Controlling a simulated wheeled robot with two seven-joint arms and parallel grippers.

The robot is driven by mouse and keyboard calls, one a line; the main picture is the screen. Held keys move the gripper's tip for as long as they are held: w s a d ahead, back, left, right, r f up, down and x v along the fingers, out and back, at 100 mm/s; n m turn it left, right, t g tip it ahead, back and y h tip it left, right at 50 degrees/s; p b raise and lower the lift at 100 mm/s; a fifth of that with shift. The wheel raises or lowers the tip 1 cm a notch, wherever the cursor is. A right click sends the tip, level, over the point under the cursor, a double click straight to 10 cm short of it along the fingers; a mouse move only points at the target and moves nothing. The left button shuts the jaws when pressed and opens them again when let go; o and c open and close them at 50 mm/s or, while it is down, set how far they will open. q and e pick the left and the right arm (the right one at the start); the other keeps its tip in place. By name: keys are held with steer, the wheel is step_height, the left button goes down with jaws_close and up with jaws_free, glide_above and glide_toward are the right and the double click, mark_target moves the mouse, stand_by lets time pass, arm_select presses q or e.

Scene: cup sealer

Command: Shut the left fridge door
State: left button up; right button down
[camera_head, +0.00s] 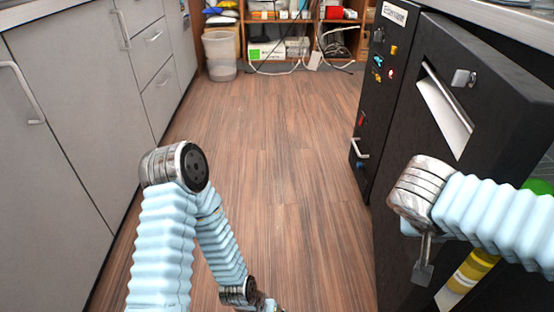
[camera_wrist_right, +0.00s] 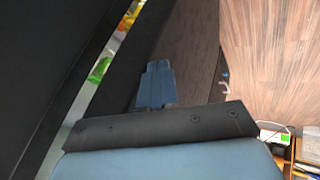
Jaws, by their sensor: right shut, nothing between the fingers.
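A black fridge stands at the right in the head view. One black door panel (camera_head: 500,75) stands out at an angle, with a pale slot and a metal fitting. Yellow and green contents (camera_head: 480,262) show beside it, so the fridge is ajar. In the right wrist view the contents (camera_wrist_right: 100,68) show through a narrow gap between dark surfaces. My right gripper (camera_wrist_right: 155,68) is shut and empty, in front of a dark surface right of this gap; contact cannot be told. My left gripper (camera_head: 270,304) is low at the bottom edge, mostly cut off.
Grey cabinets (camera_head: 60,140) with handles line the left side. The wood floor (camera_head: 270,130) between is clear. A bin (camera_head: 220,55) and shelves with boxes (camera_head: 268,50) and cables stand at the far end. A counter edge (camera_head: 515,20) runs above the fridge.

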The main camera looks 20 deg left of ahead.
steer(key=w+d, duration=0.1)
steer(key=d, duration=0.7)
steer(key=shift+d+b, duration=0.15)
steer(key=shift+b, duration=0.3)
steer(key=shift+w, duration=0.1)
